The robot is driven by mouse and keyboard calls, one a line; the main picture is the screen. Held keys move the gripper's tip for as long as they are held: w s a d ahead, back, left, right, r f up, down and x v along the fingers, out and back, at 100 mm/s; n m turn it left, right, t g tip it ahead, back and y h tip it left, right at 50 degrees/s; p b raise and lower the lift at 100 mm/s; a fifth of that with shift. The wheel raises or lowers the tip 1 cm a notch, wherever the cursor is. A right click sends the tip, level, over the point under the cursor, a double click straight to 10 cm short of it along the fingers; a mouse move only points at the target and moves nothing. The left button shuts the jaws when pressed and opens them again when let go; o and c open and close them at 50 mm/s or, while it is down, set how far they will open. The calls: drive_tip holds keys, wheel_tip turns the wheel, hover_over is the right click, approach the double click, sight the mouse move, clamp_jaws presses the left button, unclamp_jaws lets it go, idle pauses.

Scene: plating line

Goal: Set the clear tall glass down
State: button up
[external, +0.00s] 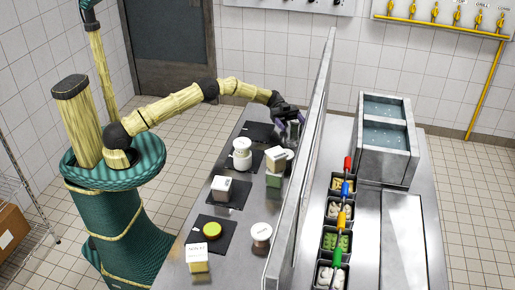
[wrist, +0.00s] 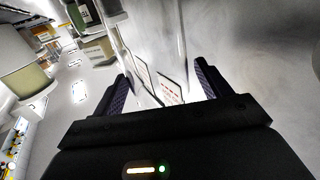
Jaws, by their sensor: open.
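My gripper (external: 287,115) is at the far end of the steel counter, close to the upright partition. In the wrist view its two dark fingers (wrist: 165,88) are spread apart. The clear tall glass (external: 293,131) shows as a greyish shape just below the gripper. In the wrist view the see-through walls of the glass (wrist: 180,40) rise between and beyond the fingers, with labelled cards visible behind them. The fingers are around the glass but not shut on it. The base of the glass is hidden, so I cannot tell exactly how it meets the surface.
Dark mats (external: 258,131) lie along the counter (external: 232,262). A white jar (external: 242,155), labelled boxes (external: 221,188) and a green-topped round item (external: 212,230) stand nearby. The tall partition (external: 300,160) closes off the right side, with bins (external: 335,240) beyond it.

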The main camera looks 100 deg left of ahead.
drive_tip(key=b+v, duration=0.2)
drive_tip(key=v, duration=0.9)
drive_tip(key=shift+s+a, duration=0.3)
